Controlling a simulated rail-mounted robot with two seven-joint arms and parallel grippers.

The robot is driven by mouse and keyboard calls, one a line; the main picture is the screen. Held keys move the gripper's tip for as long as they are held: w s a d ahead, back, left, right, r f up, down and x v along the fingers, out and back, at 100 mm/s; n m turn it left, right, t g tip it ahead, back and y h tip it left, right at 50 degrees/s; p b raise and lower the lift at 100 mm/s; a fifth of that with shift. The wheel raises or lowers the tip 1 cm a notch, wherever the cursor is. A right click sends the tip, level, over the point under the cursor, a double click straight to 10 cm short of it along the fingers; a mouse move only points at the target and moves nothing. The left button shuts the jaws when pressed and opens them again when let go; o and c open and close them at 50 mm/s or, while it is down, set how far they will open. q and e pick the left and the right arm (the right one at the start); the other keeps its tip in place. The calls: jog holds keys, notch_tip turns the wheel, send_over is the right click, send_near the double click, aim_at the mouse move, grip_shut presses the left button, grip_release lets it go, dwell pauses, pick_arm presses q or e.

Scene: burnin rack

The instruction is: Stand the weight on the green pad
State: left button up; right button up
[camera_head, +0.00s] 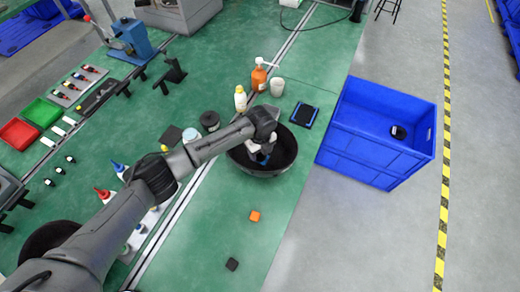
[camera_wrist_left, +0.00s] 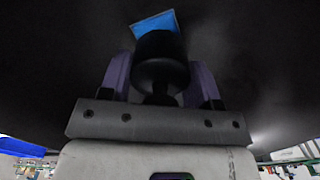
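My left gripper (camera_head: 258,152) reaches down into a wide black bowl (camera_head: 282,167). In the left wrist view, a dark rounded piece with a narrow neck (camera_wrist_left: 162,62), which looks like the weight, sits between the two purple fingers of my left gripper (camera_wrist_left: 163,80). It fills most of the gap; whether the fingers press on it cannot be told. A light blue flat piece (camera_wrist_left: 153,23) shows just beyond it. I cannot make out a separate green pad on the green bench. My right gripper is not in view.
An orange bottle (camera_head: 259,77), a white cup (camera_head: 277,88) and a blue-framed dark tray (camera_head: 304,114) stand behind the bowl. A blue crate (camera_head: 365,160) is at right. An orange block (camera_head: 254,216) and a dark block (camera_head: 232,264) lie in front, with clear bench around them.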

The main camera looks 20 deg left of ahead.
pick_arm(q)
jog(key=o, duration=0.4)
jog(key=shift+r, duration=0.1)
notch_tip(320, 180, up, 12)
jog(key=shift+w+r+p, duration=0.1)
jog(key=shift+p, duration=0.7)
dwell(1.1)
